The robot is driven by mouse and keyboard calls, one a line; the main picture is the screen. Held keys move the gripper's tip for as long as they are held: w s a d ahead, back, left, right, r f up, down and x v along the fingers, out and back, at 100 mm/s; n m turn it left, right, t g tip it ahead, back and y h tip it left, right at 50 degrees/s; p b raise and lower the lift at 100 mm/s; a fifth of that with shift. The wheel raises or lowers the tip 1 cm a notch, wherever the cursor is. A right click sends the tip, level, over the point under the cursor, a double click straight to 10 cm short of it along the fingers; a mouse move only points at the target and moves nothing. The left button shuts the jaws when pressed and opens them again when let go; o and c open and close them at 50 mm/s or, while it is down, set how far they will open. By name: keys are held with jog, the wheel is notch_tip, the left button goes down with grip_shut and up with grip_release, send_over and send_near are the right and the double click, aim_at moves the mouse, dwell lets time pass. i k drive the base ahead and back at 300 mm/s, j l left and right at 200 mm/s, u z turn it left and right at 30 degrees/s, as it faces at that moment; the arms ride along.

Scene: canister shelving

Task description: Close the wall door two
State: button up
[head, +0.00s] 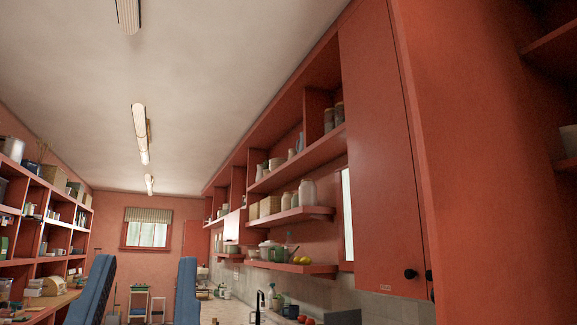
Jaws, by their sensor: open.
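A tall red wall cabinet door (380,150) with a dark round knob and a small label near its bottom stands flush in the upper row at right. Just right of it a broad red panel (490,170) is seen at an angle, with an open shelved space beyond it; it looks like a door standing open. A second dark knob shows at its lower left edge. I cannot read which door is number two. My gripper (145,262) shows as two blue fingers at the bottom left, spread apart and empty, well left of the doors.
Open red wall shelves (315,214) with jars and boxes run along the right wall above a counter with a faucet (258,302). A shelving unit (40,205) lines the left wall. A window (147,230) is at the far end.

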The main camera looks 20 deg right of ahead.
aim_at(500, 254)
jog(key=i+u, duration=0.15)
jog(key=i, duration=1.15)
jog(key=i+z, duration=0.2)
jog(key=i, duration=0.3)
jog(key=i+j+z, duration=0.2)
jog(key=i, duration=0.25)
jog(key=i+z, duration=0.15)
jog(key=i, duration=0.35)
jog(key=z, duration=1.65)
jog(key=j, duration=0.1)
